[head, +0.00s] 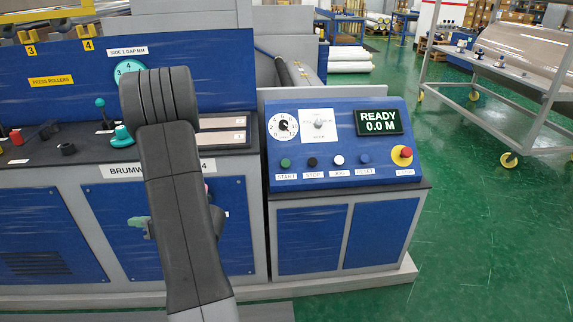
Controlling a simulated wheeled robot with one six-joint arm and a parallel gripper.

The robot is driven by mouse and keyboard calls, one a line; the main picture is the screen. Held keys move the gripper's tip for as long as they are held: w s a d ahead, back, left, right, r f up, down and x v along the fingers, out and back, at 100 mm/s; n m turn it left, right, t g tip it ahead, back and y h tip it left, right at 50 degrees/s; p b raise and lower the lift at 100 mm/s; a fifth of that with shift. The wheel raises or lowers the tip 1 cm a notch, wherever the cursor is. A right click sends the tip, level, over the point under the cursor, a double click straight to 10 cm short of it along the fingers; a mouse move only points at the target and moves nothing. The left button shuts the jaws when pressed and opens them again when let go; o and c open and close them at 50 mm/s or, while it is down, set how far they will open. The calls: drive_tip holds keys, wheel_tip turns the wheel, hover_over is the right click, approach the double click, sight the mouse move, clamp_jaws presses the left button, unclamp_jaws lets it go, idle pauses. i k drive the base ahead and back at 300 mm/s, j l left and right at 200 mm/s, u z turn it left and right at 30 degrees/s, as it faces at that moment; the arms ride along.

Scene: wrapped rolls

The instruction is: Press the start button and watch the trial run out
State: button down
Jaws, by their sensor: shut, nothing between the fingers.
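The blue control console (345,180) stands right of centre in the head view. Its green START button (286,163) is at the left end of the button row and looks unpressed. The display (380,121) reads READY and 0.0 M. What looks like my gripper (138,221), with green tips, shows only in part at the left edge of my dark arm link. It is shut and empty, well left of and lower than the START button, apart from the console. My arm link hides the rest of it.
Right of START are a black STOP (311,162), a white JOG (338,160), a blue RESET (364,159) and a red emergency button (402,154) on yellow. A dial (283,126) sits above. The roller machine (60,225) fills the left. Green floor is free at right, before a wheeled rack (510,157).

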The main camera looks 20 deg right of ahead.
sight(285, 164)
drive_tip(key=z, duration=1.65)
drive_tip(key=i+j, duration=0.65)
drive_tip(key=j, duration=0.2)
